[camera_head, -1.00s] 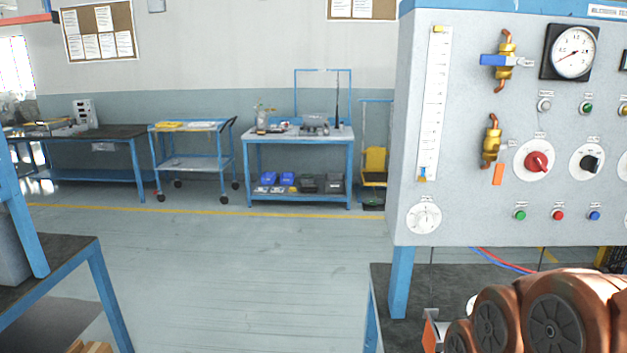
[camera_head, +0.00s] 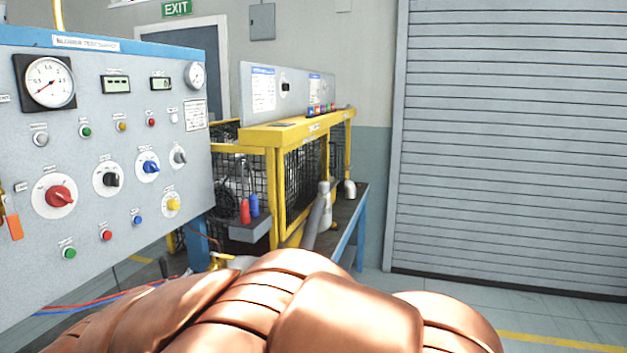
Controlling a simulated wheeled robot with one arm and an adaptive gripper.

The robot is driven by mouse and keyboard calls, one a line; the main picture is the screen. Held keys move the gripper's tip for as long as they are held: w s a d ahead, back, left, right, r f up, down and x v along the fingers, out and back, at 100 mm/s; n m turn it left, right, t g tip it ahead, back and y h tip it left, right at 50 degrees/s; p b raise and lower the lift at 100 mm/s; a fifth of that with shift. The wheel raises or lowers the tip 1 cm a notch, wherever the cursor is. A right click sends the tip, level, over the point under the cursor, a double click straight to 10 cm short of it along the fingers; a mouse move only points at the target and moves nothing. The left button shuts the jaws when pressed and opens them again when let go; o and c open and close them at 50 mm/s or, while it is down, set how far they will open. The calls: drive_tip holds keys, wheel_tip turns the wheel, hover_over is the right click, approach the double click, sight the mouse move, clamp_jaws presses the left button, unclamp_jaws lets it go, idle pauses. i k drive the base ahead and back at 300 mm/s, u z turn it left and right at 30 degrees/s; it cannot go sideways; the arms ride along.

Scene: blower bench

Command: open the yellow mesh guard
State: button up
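The yellow mesh guard (camera_head: 278,190) stands on a blue-legged bench right of the control panel. It has a yellow frame with black mesh sides and a broad yellow top rail (camera_head: 300,126). It looks closed, though its left part is hidden behind the panel. Machinery shows dimly through the mesh. Copper-coloured links of my arm (camera_head: 300,305) fill the lower middle of the view, in front of the bench. My gripper is not in view.
The grey control panel (camera_head: 110,210) with gauges and knobs stands close on the left. Red and blue cups (camera_head: 249,208) sit on a small grey ledge before the guard. A grey roller shutter (camera_head: 510,150) closes the right side, with clear floor before it.

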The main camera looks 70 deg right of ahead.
sight(285, 233)
drive_tip(key=z, duration=2.45)
drive_tip(key=k, duration=0.25)
drive_tip(key=z, duration=1)
drive_tip(key=k, duration=1.1)
drive_tip(key=z, duration=0.7)
drive_tip(key=i, duration=1.35)
drive_tip(key=u, duration=0.4)
drive_tip(key=i, duration=1.9)
drive_tip(key=u, duration=1.2)
drive_tip(key=i, duration=1.2)
drive_tip(key=u, duration=1.7)
drive_tip(key=i, duration=0.75)
drive_tip(key=u, duration=0.4)
